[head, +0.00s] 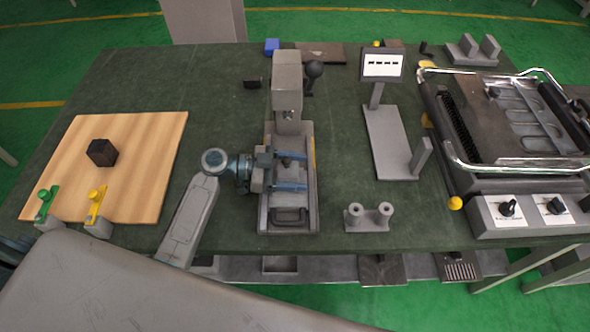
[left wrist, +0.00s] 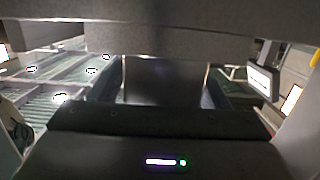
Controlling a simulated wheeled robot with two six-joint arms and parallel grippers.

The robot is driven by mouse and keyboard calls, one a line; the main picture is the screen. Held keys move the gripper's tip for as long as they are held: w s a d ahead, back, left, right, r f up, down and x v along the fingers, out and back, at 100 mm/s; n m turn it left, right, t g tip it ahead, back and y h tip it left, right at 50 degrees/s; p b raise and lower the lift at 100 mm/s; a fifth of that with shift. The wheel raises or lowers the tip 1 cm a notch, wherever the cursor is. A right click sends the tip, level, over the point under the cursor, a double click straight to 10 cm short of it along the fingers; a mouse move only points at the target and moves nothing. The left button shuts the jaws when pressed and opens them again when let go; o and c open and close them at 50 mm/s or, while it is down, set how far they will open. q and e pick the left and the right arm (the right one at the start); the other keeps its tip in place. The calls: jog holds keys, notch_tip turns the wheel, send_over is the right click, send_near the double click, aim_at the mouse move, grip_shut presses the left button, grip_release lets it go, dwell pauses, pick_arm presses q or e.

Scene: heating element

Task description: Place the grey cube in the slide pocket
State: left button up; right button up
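My left gripper (head: 288,172) reaches in from the left over the slide of the grey press (head: 288,90). Its two blue fingers are apart, one on each side of a grey block, which I take to be the grey cube (head: 291,168). In the left wrist view the block's dark face (left wrist: 165,80) fills the space between the fingers, and they appear to grip it. The slide pocket is largely hidden under the gripper; the slide's front handle frame (head: 290,216) shows. I cannot tell whether the cube rests on the pocket floor. My right gripper is not in view.
A display stand (head: 383,66), a twin-post block (head: 368,217) and a heating unit (head: 510,110) stand to the right.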

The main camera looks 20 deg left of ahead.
aim_at(280, 169)
pick_arm(q)
jog(key=shift+r+p, duration=0.25)
jog(key=shift+p, duration=0.05)
jog(key=b+v, duration=0.1)
jog(key=f+b+v, duration=0.1)
jog(key=v, duration=0.1)
jog(key=shift+s+a+r, duration=0.1)
jog(key=shift+a, duration=0.2)
jog(key=b+v, duration=0.3)
jog(key=v, duration=0.5)
jog(key=shift+a+r+b, duration=0.2)
jog(key=shift+r+b, duration=0.1)
jog(key=shift+s, duration=0.1)
